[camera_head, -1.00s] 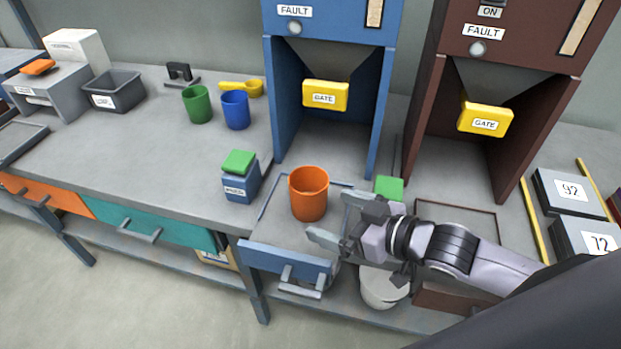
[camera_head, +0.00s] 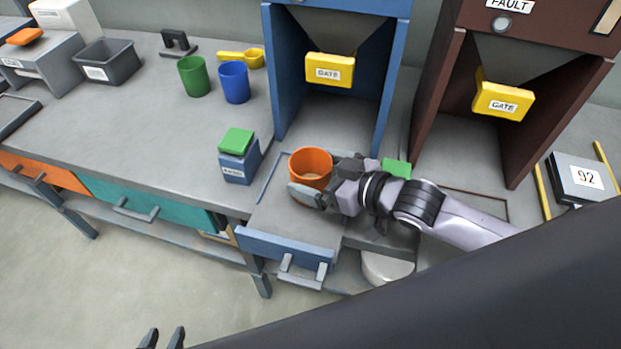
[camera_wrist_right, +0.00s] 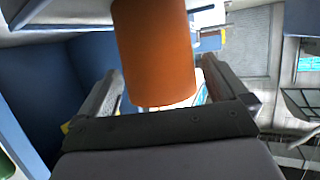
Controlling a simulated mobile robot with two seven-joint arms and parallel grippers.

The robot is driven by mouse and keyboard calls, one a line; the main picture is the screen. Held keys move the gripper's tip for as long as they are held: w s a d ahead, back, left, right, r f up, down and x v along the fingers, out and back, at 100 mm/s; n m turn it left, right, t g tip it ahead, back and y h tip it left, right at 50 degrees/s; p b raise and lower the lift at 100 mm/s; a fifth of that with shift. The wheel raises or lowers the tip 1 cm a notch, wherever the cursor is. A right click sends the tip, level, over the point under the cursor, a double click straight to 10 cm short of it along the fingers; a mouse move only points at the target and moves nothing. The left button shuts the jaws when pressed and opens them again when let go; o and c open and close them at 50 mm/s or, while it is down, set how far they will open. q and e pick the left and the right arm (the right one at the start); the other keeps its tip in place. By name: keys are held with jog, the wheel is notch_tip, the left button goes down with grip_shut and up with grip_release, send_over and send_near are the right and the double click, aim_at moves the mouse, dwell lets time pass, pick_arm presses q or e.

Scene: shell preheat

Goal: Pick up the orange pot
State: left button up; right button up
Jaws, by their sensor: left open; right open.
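The orange pot (camera_head: 312,158) stands upright at the back of the pulled-out blue drawer (camera_head: 288,226), in front of the blue dispenser. My right gripper (camera_head: 318,177) reaches it from the right, with one finger at its near side and the other largely hidden behind it. In the right wrist view the pot (camera_wrist_right: 155,55) sits between the two open fingers (camera_wrist_right: 160,85), and gaps show on both sides. My left gripper (camera_head: 162,339) is at the bottom left edge, open and empty, with only its fingertips in view.
The blue box with a green lid (camera_head: 238,157) stands just left of the pot. A green cup (camera_head: 194,76) and blue cup (camera_head: 234,82) stand further back. The blue dispenser (camera_head: 393,80) rises behind the pot. A white bucket (camera_head: 387,268) is below my right arm.

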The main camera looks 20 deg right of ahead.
jog(key=shift+x, duration=1.1)
jog(key=c, duration=1.1)
jog(key=shift+o, duration=0.2)
